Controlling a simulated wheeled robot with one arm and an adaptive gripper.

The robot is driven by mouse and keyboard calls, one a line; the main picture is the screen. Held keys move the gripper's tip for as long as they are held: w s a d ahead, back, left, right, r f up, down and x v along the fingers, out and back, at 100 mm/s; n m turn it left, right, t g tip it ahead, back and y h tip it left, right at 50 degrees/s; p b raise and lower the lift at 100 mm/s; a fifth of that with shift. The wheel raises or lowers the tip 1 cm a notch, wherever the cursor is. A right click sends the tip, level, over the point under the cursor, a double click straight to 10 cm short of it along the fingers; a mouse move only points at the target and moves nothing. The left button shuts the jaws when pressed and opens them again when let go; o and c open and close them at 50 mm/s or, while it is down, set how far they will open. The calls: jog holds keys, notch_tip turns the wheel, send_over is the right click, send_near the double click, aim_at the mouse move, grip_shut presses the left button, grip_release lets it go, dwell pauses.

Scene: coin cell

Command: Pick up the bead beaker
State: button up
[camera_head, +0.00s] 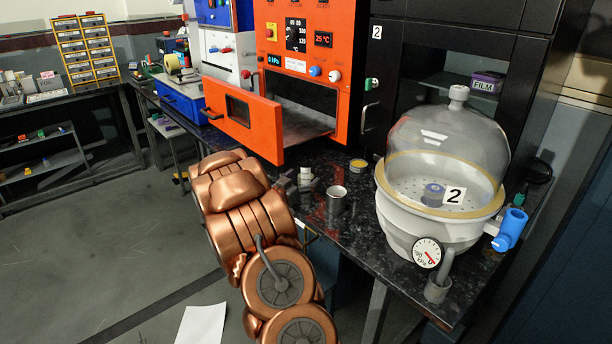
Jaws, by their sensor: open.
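A small grey cup (336,203) with a pale rim stands upright on the dark speckled bench (345,243), between my copper arm and the glass-domed vessel. It is the likeliest bead beaker, but its contents are too small to make out. My copper arm rises from the bottom of the picture, left of the cup and at the bench's front edge. Nothing is seen touching the cup.
A clear-domed vessel (448,140) with a gauge (427,252) stands right of the cup. An orange oven (310,60) with its door (243,122) open is behind. A white-capped bottle (305,177) and a yellow-lidded tin (357,165) stand near the cup. Bench front-right of the cup is clear.

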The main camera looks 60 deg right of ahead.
jog(key=shift+d, duration=0.3)
jog(key=c, duration=1.4)
jog(key=shift+o, duration=0.2)
jog(key=shift+r, duration=0.3)
